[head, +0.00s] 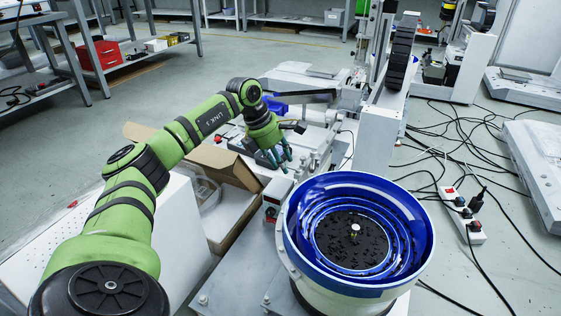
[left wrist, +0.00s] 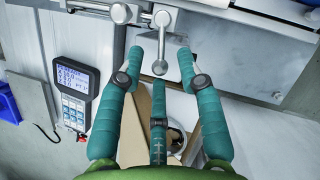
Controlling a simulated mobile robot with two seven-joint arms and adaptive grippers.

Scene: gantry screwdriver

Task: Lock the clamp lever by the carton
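The open cardboard carton (head: 232,172) stands beside the machine bench in the head view. Part of it shows below the fingers in the left wrist view (left wrist: 143,128). The metal clamp lever (left wrist: 160,50), with a ball end, hangs from a silver clamp fitting at the top middle of the left wrist view. My left gripper (left wrist: 159,68) has its teal fingers spread, with the ball end between the tips; I cannot tell whether they touch it. In the head view my left gripper (head: 275,157) is over the carton's machine-side edge and hides the lever. My right gripper is not in view.
A blue bowl feeder (head: 410,225) stands close in front. A handheld display unit (left wrist: 75,92) is left of the fingers in the left wrist view. A power strip (head: 462,214) and loose cables lie on the floor at right. Open floor (head: 60,150) is at left.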

